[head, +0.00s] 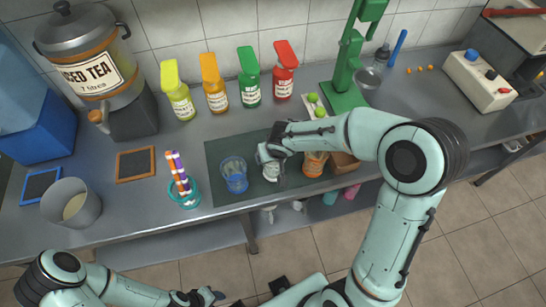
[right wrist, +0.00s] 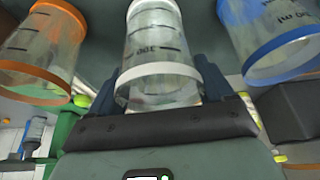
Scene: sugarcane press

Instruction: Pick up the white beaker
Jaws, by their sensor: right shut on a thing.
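The white beaker (head: 271,172) stands on a dark mat (head: 222,150) on the counter, partly hidden by my right gripper (head: 270,157) in the head view. The right wrist view shows the clear white-rimmed beaker (right wrist: 155,45) between the two dark fingers, and my right gripper is shut on it. A blue beaker (head: 235,178) stands left of it and an orange beaker (head: 314,164) right of it, partly hidden by my arm. My left gripper (head: 208,297) is low in the head view, away from the counter; its opening is unclear.
Several coloured bottles (head: 249,80) stand along the back wall. A green press (head: 345,75) is behind my right arm. A tea dispenser (head: 88,60) and a grey pot (head: 70,205) are at the left.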

